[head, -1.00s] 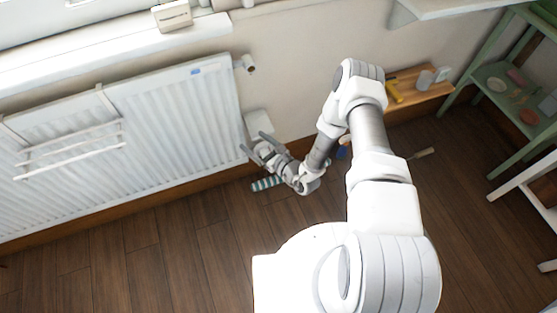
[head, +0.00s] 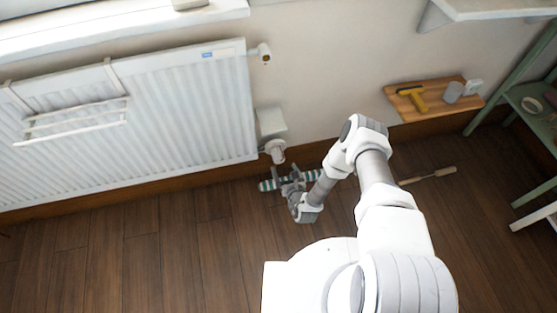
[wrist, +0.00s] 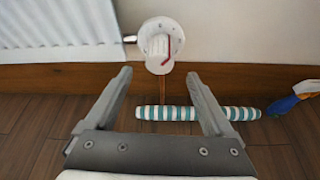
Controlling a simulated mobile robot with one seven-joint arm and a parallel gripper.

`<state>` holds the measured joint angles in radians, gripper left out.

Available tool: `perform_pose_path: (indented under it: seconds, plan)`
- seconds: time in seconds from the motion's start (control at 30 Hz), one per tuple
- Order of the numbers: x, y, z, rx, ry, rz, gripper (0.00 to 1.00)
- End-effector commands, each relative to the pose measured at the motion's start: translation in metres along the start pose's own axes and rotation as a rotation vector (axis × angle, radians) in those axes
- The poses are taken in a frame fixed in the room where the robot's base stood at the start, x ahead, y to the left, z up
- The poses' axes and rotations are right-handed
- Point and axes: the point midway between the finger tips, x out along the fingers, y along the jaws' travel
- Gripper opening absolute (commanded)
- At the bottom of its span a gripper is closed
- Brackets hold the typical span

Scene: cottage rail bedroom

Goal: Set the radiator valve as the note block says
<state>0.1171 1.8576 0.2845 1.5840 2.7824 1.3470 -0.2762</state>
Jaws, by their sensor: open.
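The radiator valve (head: 275,150) is a round white knob at the radiator's lower right corner. In the wrist view the valve (wrist: 158,44) faces me, with marks around its rim and a red pointer (wrist: 169,50) on its right side. My gripper (head: 283,176) is open and empty, just below the valve in the head view. In the wrist view my gripper (wrist: 159,74) has its fingertips to either side of and below the valve, apart from it. The note block (head: 190,4) on the sill is cut off by the top edge, so its writing is hidden.
The white radiator (head: 180,110) fills the left. A white box (head: 271,122) sits on the wall above the valve. A teal-striped roll (wrist: 205,114) lies on the floor below. A wooden shelf (head: 435,104) holds a yellow tool.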

Motion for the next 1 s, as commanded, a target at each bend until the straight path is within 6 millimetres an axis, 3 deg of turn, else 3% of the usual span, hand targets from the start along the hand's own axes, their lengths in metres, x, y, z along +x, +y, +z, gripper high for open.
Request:
perform_pose_path:
  seconds: [0.2,0.4,0.6,0.87,1.0]
  plan:
    - [0.050,0.000,-0.003,-0.003,-0.004,0.002,0.88]
    - [0.079,0.000,-0.002,-0.001,-0.002,0.002,0.88]
    - [0.090,0.001,0.000,-0.001,-0.001,0.002,0.88]
    - [0.090,0.001,0.001,0.000,0.000,0.002,0.88]
    - [0.090,0.001,0.000,0.000,0.000,0.002,0.62]
